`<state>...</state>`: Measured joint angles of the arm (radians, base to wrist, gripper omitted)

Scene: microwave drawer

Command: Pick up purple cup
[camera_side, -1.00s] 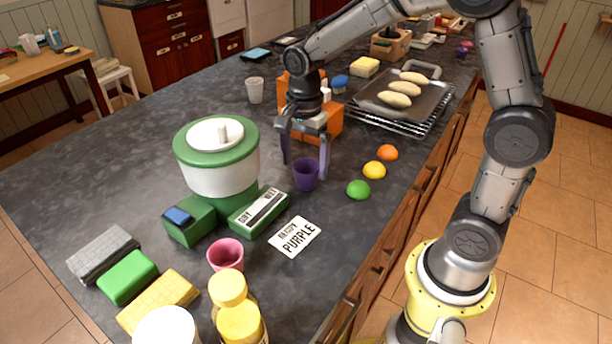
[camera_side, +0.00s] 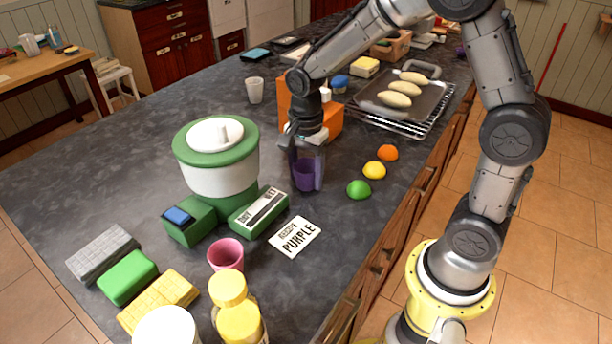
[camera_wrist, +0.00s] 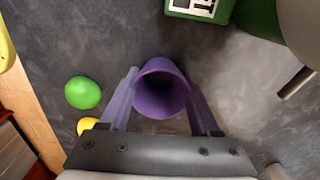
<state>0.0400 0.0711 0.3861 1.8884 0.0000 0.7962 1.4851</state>
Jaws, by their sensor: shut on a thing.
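The purple cup (camera_side: 306,176) stands upright on the dark counter, between the green-and-white machine and the coloured fruits. My gripper (camera_side: 307,174) is lowered around it from above, with a finger on each side. In the wrist view the purple cup (camera_wrist: 161,88) sits between the fingers of my gripper (camera_wrist: 160,100), which are shut on it. Its open mouth faces the camera. The cup appears to be still at counter height. The fingers partly cover its sides in the side view.
A green-and-white machine (camera_side: 219,165) stands left of the cup. A green fruit (camera_side: 358,190), a yellow one (camera_side: 374,170) and an orange one (camera_side: 387,153) lie to the right. A pink cup (camera_side: 226,254) and a "PURPLE" card (camera_side: 295,237) are nearer. An orange box (camera_side: 330,118) stands behind.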

